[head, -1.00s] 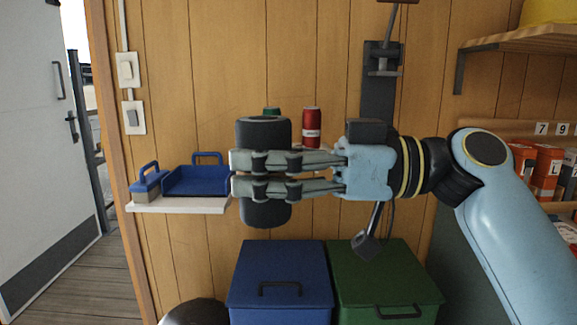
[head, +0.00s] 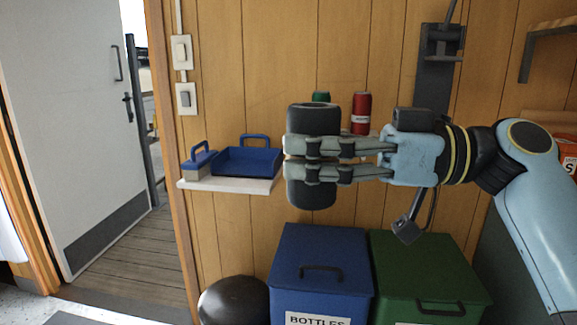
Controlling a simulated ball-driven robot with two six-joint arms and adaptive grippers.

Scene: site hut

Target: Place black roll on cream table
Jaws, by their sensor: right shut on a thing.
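The black roll (head: 311,194) stands upright in my right gripper (head: 311,160), which is shut around its middle. The roll is held in the air in front of the wood wall, its top and bottom ends showing above and below the fingers. No cream table can be made out for certain; a pale shelf (head: 228,186) on the wall is seen to the left of the roll. My left gripper is not in view.
A blue tray (head: 248,161) and a blue-handled block (head: 199,160) sit on the shelf. A red can (head: 361,113) is behind the gripper. A blue bin (head: 320,265) and a green bin (head: 425,268) stand below. An open doorway with a grey door (head: 75,130) is at left.

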